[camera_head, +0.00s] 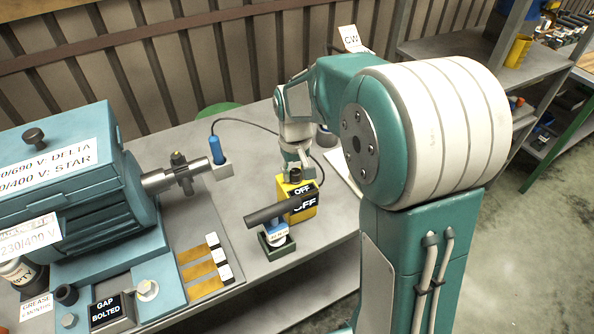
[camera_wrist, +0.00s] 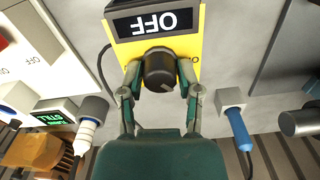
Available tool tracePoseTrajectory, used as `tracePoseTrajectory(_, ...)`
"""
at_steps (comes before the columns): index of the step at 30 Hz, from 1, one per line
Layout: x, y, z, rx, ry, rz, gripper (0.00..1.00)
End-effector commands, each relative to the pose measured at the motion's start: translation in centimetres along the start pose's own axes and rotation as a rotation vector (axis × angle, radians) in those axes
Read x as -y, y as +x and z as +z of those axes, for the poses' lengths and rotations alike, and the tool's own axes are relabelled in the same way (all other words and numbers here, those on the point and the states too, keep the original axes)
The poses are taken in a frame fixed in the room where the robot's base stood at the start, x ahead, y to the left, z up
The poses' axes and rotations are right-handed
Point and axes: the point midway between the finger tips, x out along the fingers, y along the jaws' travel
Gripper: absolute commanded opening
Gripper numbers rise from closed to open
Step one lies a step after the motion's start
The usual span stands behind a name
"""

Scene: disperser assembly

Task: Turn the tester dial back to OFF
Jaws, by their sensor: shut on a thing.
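The yellow tester (camera_head: 303,208) stands on the bench, and its display (camera_head: 304,204) reads OFF. In the wrist view the yellow tester face (camera_wrist: 127,56) is close, with its OFF display (camera_wrist: 154,21) upside down. The black dial (camera_wrist: 159,69) sits below that display, with a pale pointer mark on it. My gripper (camera_wrist: 160,80) is shut on the dial, with one finger on each side of it. In the head view my gripper (camera_head: 296,172) reaches down to the top of the tester, and my arm hides part of the area behind it.
A teal motor (camera_head: 75,180) with a shaft stands at left. A blue probe (camera_head: 216,150) stands in a holder beside the shaft. A dark cylinder on a small stand (camera_head: 272,212) is just in front of the tester. A green STILL display (camera_wrist: 55,116) shows in the wrist view.

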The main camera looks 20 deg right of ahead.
Motion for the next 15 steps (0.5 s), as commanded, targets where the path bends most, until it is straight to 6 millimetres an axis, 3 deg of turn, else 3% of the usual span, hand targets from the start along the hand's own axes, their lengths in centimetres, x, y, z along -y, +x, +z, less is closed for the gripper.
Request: tracePoseTrajectory(15,-0.07,0.18,0.07,0.003,-0.356,-0.002,0.00)
